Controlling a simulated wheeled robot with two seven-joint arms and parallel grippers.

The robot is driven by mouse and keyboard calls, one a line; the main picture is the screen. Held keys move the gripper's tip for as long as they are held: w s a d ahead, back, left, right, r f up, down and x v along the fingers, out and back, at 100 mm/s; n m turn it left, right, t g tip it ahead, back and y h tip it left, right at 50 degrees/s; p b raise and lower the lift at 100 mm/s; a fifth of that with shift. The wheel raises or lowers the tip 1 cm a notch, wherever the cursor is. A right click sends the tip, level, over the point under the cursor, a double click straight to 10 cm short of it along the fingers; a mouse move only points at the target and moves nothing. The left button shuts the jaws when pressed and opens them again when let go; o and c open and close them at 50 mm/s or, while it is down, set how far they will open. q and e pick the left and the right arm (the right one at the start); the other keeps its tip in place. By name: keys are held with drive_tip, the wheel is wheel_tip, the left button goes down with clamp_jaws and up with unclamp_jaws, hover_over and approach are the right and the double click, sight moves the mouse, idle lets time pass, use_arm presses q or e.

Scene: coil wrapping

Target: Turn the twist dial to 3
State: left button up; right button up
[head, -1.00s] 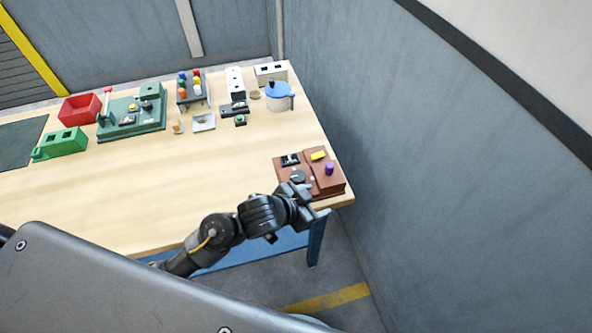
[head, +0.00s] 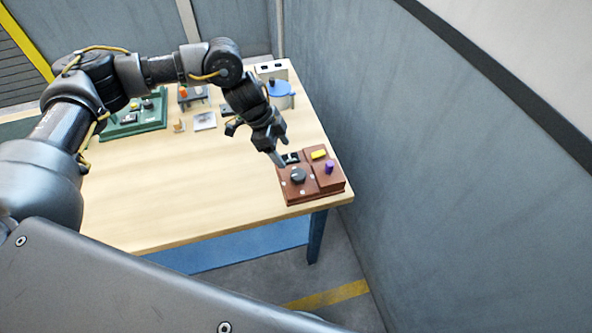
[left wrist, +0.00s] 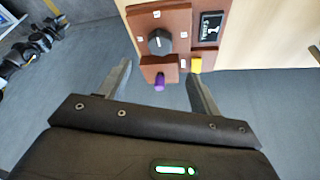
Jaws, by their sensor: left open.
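The brown panel (head: 302,190) sits at the table's near right corner. Its black twist dial (head: 298,175) has small pale labels around it, too small to read. The dial also shows in the left wrist view (left wrist: 160,42), ahead of the fingers. A small dark display (left wrist: 211,27) beside it shows a pale mark that looks like a 1. My left gripper (head: 281,151) is open and empty, above the panel's far left edge, apart from the dial. In the left wrist view its two fingers (left wrist: 158,70) are spread wide.
A purple knob (head: 329,167) and a yellow button (head: 319,154) stand on the panel's raised right part. A blue-lidded pot (head: 281,92) and a green station (head: 138,122) are farther back. The table's middle is clear. A grey wall (head: 430,170) rises at the right.

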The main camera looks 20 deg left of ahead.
sight(298, 173)
use_arm(q)
drive_tip(key=p+x, duration=0.3)
drive_tip(key=x, duration=0.6)
drive_tip(key=shift+d+f, duration=0.15)
drive_tip(key=shift+f, duration=0.1)
drive_tip(key=shift+w+d+f, duration=0.1)
drive_tip(key=shift+d+f, duration=0.1)
drive_tip(key=shift+f, duration=0.4)
drive_tip(key=c, duration=1)
drive_tip(key=shift+o, duration=0.2)
